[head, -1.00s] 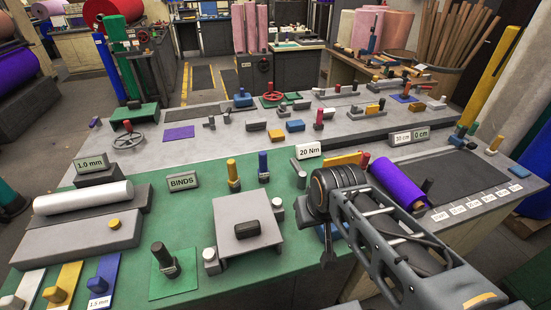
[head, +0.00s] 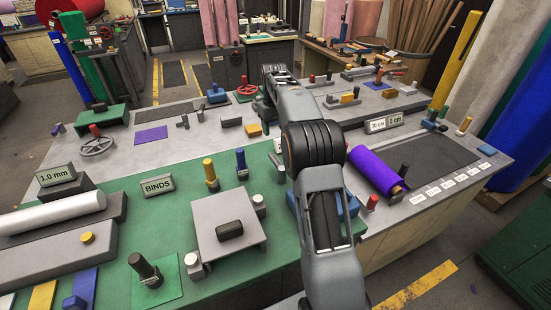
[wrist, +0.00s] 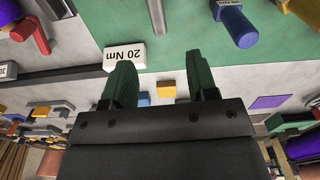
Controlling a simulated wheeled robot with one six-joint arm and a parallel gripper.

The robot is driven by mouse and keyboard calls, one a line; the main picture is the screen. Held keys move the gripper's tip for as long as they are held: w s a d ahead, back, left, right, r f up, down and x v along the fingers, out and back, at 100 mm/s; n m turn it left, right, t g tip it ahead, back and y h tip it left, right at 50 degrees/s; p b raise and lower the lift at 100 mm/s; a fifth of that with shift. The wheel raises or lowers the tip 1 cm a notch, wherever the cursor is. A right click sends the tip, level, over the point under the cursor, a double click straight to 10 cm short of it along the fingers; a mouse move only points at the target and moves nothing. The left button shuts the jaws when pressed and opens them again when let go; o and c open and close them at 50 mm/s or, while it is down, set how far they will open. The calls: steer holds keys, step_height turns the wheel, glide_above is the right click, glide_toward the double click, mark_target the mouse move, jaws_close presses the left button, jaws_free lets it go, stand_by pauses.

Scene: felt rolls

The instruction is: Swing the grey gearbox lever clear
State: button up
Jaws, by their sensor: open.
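My gripper (wrist: 162,78) is open in the wrist view, its two green fingers apart with nothing between them. A slim grey bar (wrist: 156,16) stands out beyond the fingertips on the green surface, beside the white "20 Nm" sign (wrist: 125,56); it may be the grey gearbox lever, but I cannot be sure. A grey upright part (head: 277,166) shows just left of my arm in the head view and may be the same thing. My gripper is apart from it.
A blue post (head: 241,163) and yellow post (head: 210,174) stand left of my arm. A grey plate with a dark block (head: 230,229) is nearer. A purple roll (head: 376,171) lies to the right. A red-handled lever (wrist: 35,32) shows in the wrist view.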

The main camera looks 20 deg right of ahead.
mark_target(275, 158)
steer(key=f, duration=1.4)
steer(key=shift+w+d+f+p, duration=0.35)
steer(key=shift+p, duration=0.05)
jaws_close()
